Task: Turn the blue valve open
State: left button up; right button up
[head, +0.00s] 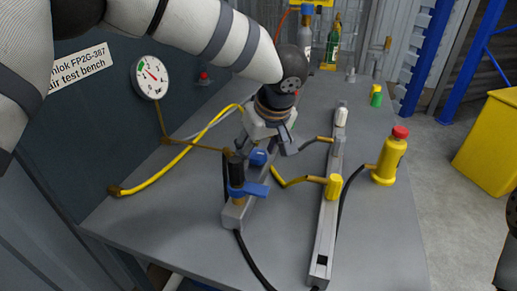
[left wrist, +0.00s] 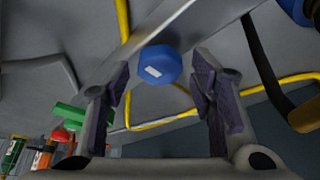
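A round blue valve knob (head: 258,157) with a white mark sits low by the metal rail on the bench. It also shows in the left wrist view (left wrist: 159,62), between and beyond my fingertips. My left gripper (head: 266,143) is open just above the knob, pointing down, with one finger to either side. In the wrist view I see gaps between the knob and both fingers, and nothing is held. A blue lever handle (head: 250,190) is on the nearer fitting, in front of the gripper. My right gripper is not in view.
A yellow bottle with red cap (head: 389,157) is farther right. Yellow hose (head: 165,180) and a gauge (head: 150,77) are left. The bench's right front is clear.

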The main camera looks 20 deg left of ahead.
pick_arm(q)
jog(key=c, duration=0.8)
jog(key=n, duration=0.2)
jog(key=n+g, duration=0.1)
jog(key=n, duration=0.1)
jog(key=shift+w+d+f+y, duration=0.1)
jog(key=shift+d+y, duration=0.05)
jog(key=shift+y, duration=0.25)
jog(key=n+g+b, duration=0.1)
jog(key=n, duration=0.2)
jog(key=shift+f+n+g, duration=0.1)
jog(key=shift+n+g, duration=0.2)
jog(key=shift+g, duration=0.1)
jog(key=n+g+b, duration=0.1)
jog(key=n, duration=0.1)
jog(key=n+g, duration=0.1)
jog(key=n, duration=0.2)
jog(key=shift+w+b, duration=0.2)
jog(key=shift+b, duration=0.15)
jog(key=n, duration=0.2)
jog(key=n+g+b, duration=0.1)
jog(key=n, duration=0.2)
jog(key=shift+g+h+b, duration=0.3)
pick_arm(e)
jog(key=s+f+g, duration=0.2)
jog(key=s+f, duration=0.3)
pick_arm(q)
jog(key=shift+n, duration=0.3)
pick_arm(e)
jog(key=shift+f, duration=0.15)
